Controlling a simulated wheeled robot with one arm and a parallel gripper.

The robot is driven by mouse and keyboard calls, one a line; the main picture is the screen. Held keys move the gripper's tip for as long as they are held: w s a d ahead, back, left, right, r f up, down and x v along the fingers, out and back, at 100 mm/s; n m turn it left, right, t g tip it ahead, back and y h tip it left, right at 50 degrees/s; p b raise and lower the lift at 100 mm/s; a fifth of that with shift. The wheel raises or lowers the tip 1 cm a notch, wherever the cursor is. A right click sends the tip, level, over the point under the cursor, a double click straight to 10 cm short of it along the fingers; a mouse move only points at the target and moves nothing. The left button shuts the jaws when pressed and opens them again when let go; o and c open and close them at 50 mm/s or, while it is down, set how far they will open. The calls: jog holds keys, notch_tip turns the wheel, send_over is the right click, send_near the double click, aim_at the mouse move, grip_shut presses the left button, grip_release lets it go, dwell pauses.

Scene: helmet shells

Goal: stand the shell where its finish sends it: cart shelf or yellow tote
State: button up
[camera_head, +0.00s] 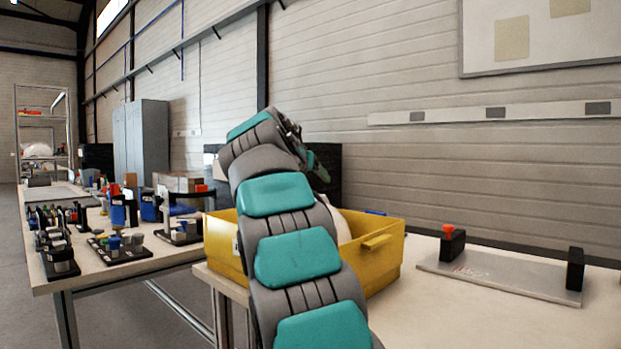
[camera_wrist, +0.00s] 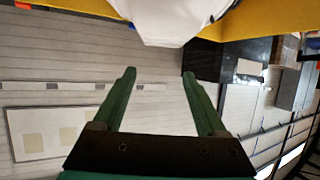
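A white shell (camera_head: 342,228) shows partly behind my arm at the yellow tote (camera_head: 385,262), rising above its rim. Most of the shell is hidden in the head view. In the wrist view the shell (camera_wrist: 168,22) is cut off by the top edge, in front of the yellow tote wall (camera_wrist: 75,8). Its visible part looks smooth; I cannot tell its finish for certain. My gripper (camera_wrist: 159,72) is open, its two green fingers apart with nothing between them. The shell lies beyond the fingertips, apart from them. In the head view my gripper (camera_head: 318,166) is above the tote.
A grey plate with black posts (camera_head: 500,275) lies on the right table. The left table (camera_head: 150,262) carries blue containers (camera_head: 118,212), black racks and small parts. A shelf rack (camera_head: 42,130) stands far left, a grey cabinet (camera_head: 142,140) behind. The right table's front is clear.

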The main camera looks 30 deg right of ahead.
jog(key=shift+o, duration=1.4)
jog(key=shift+r, duration=0.15)
jog(key=shift+r+p, duration=0.55)
jog(key=shift+p, duration=0.15)
jog(key=b+v, duration=0.1)
jog(key=v, duration=1.1)
jog(key=shift+f, duration=0.1)
